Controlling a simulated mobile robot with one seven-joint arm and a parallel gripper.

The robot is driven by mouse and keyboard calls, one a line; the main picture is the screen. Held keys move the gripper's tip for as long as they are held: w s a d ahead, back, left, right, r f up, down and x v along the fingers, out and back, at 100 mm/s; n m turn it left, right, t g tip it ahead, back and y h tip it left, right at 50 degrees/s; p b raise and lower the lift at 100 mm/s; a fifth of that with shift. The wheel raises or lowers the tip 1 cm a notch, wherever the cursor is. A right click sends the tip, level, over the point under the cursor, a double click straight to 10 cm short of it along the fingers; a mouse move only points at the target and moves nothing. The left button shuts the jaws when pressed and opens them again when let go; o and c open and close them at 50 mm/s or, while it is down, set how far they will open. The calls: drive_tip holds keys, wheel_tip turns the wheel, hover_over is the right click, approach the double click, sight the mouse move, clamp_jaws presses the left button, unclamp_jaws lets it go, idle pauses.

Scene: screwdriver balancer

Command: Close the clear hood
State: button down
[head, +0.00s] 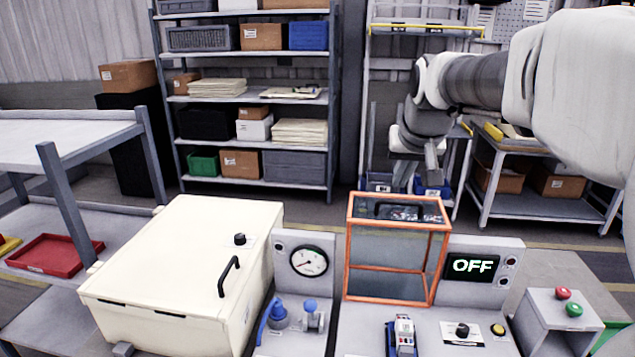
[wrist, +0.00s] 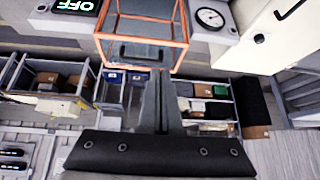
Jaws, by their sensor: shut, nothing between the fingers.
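The clear hood (head: 398,262) is a see-through box with an orange frame. It appears raised, standing upright at the back of the machine, with its dark handle (head: 397,210) on the upward face. The machine base (head: 375,335) in front of it is uncovered, with a small white device (head: 403,336) on it. My gripper (head: 432,178) points down behind the hood, apart from it as far as I can tell. In the wrist view my gripper (wrist: 160,78) is shut and empty, its fingertips near the hood's far side (wrist: 142,50).
A cream cabinet (head: 185,265) stands left of the hood, beside a gauge panel (head: 308,262). A display reading OFF (head: 473,266) stands at its right, with a button box (head: 562,315) farther right. Shelving (head: 250,98) stands behind. Open floor lies behind the machine.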

drive_tip(key=shift+m+t+h, duration=0.4)
drive_tip(key=shift+t+h, duration=0.1)
drive_tip(key=shift+h, duration=0.1)
drive_tip(key=w+d+f, duration=0.2)
drive_tip(key=w+f, duration=0.1)
drive_tip(key=w, duration=0.5)
drive_tip(key=w+d+f, duration=0.1)
drive_tip(key=w+f, duration=0.1)
drive_tip(key=w, duration=0.6)
drive_tip(key=w+d+f, duration=0.2)
drive_tip(key=w+f, duration=0.1)
drive_tip(key=w, duration=0.4)
drive_tip(key=shift+w+d+f, duration=0.3)
drive_tip(key=shift+w+d, duration=0.05)
drive_tip(key=shift+w, duration=0.05)
drive_tip(key=p+x, duration=0.2)
drive_tip(key=x, duration=0.8)
drive_tip(key=shift+s+a+f+b, duration=0.1)
drive_tip(key=shift+s+a+b, duration=0.1)
drive_tip(key=shift+s, duration=0.7)
drive_tip(key=shift+s+a+b, duration=0.2)
drive_tip(key=shift+s, duration=0.7)
drive_tip(key=shift+s+b, duration=0.1)
drive_tip(key=shift+b, duration=0.3)
